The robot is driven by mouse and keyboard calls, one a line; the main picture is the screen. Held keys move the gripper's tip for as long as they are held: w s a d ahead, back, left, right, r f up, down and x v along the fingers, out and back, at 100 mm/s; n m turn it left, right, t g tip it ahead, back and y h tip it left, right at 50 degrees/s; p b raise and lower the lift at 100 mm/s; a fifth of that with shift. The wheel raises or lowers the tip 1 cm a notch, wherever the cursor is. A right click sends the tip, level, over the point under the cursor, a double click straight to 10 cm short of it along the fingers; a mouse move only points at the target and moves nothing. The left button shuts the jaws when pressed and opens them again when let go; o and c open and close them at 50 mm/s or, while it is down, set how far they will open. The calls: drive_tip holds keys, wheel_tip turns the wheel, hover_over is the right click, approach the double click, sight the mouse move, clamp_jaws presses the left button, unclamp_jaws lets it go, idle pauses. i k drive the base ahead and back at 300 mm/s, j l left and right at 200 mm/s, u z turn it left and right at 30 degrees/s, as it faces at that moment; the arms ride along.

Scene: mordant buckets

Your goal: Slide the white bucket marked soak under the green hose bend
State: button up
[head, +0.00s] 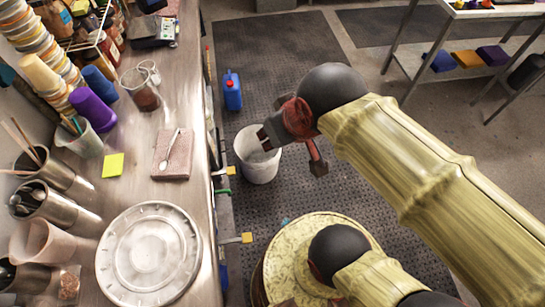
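A white bucket (257,165) stands upright on the dark floor mat, close beside the counter's front. No soak marking can be read on it from here. One finger overlaps the bucket's opening and the other is outside, to the right. Contact with the bucket cannot be told.
A blue jug (232,91) stands on the floor beyond the bucket. The counter (195,120) runs along the left, holding cups, a scale and a round lid (148,254). A low shelf table (470,60) stands at upper right.

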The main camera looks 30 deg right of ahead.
sight(258, 166)
drive_tip(key=z, duration=0.4)
drive_tip(key=u, duration=0.25)
drive_tip(key=i+l+u, duration=0.15)
drive_tip(key=u, duration=0.35)
drive_tip(key=i+l+u, duration=0.1)
drive_tip(key=l+u, duration=0.35)
drive_tip(key=i+l+u, duration=0.1)
drive_tip(key=u, duration=0.4)
drive_tip(key=l+u, duration=0.55)
drive_tip(key=l, duration=0.35)
drive_tip(key=k+l, duration=0.1)
drive_tip(key=l, duration=0.4)
drive_tip(key=l+u, duration=0.15)
drive_tip(key=l, duration=0.3)
drive_tip(key=k+l+u, duration=0.1)
drive_tip(key=l, duration=0.35)
drive_tip(key=k+l, duration=0.15)
drive_tip(key=l, duration=0.3)
drive_tip(key=k+l+u, duration=0.15)
drive_tip(key=l, duration=0.3)
drive_tip(key=k+l, duration=0.1)
drive_tip(key=l, duration=0.35)
drive_tip(key=i+u, duration=0.05)
